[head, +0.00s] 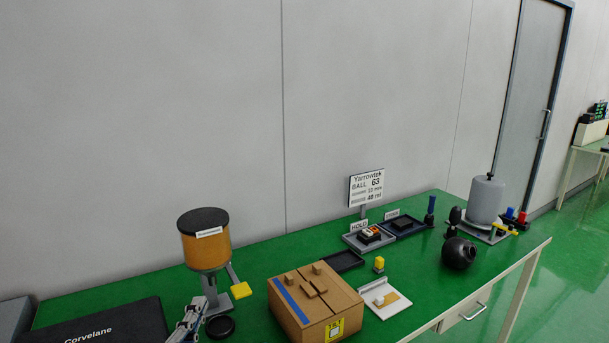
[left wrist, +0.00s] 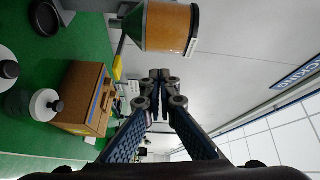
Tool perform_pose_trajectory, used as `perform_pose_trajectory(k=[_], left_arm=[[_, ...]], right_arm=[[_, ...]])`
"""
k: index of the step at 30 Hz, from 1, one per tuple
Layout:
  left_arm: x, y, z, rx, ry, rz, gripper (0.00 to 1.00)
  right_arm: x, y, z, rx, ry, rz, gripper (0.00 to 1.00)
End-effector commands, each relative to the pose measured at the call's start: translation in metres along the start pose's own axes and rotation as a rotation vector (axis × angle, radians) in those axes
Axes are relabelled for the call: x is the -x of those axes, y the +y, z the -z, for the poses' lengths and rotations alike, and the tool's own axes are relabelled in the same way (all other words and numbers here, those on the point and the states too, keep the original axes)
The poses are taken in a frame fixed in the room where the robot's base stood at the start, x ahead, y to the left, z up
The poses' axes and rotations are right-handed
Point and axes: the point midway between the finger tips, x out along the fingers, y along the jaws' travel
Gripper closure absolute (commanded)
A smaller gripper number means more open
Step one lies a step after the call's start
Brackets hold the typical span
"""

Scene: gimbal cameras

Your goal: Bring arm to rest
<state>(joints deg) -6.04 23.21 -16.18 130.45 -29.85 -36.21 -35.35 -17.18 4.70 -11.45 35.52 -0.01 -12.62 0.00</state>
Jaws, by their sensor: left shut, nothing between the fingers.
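My left gripper (head: 190,318) shows at the bottom left of the head view, in front of the hopper with an amber body. In the left wrist view my left gripper (left wrist: 160,75) has its fingertips together with nothing between them. It is clear of the cardboard box (left wrist: 88,98), which appears to its left. My right gripper is in neither view.
The green table (head: 270,252) holds the amber hopper (head: 205,245), a cardboard box (head: 315,305), a black case (head: 110,325), dark trays (head: 402,225), a black round pot (head: 458,253) and a grey cylinder (head: 486,200). A grey wall stands behind.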

Motion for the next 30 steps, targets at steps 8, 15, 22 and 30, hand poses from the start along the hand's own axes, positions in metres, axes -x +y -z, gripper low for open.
perform_pose_trajectory(k=[8,15,22,30], left_arm=[[0.115,0.165,-0.053,0.660,-0.452,-0.520,1.00],[0.219,0.235,-0.047,0.953,-0.761,-0.796,1.00],[0.295,0.270,-0.032,1.103,-0.989,-0.973,1.00],[0.282,0.352,-0.044,1.080,-1.003,-0.995,1.00]], right_arm=[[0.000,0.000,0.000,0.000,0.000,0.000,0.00],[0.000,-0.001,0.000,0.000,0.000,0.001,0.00],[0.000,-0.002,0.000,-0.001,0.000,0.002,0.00],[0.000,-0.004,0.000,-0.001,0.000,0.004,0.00]])
